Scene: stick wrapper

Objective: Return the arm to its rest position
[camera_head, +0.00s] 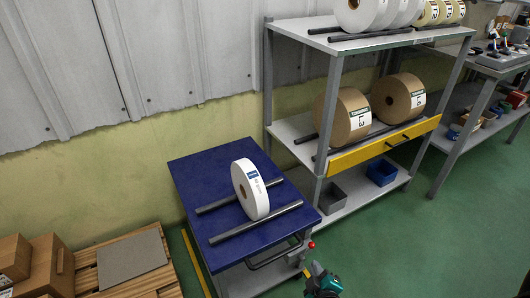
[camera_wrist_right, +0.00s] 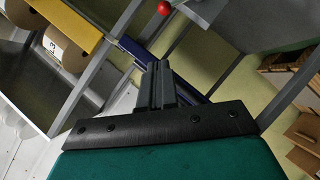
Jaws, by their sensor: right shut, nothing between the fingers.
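My right gripper (camera_head: 314,268) shows at the bottom edge of the head view, in front of the blue-topped cart (camera_head: 228,180) and close to its red knob (camera_head: 311,245). In the right wrist view the dark fingers of my right gripper (camera_wrist_right: 159,70) are together, with nothing between them. The red knob (camera_wrist_right: 164,8) and the cart's blue edge (camera_wrist_right: 135,50) show beyond them. My left gripper is in neither view. A white roll (camera_head: 250,188) stands upright on the cart between two dark bars.
A grey shelf (camera_head: 290,130) with white and brown rolls and a yellow drawer (camera_head: 385,148) stands behind the cart. A workbench (camera_head: 470,62) is at the right. Cardboard boxes (camera_head: 45,265) and a pallet (camera_head: 160,280) are at lower left. The green floor (camera_head: 430,240) at right is clear.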

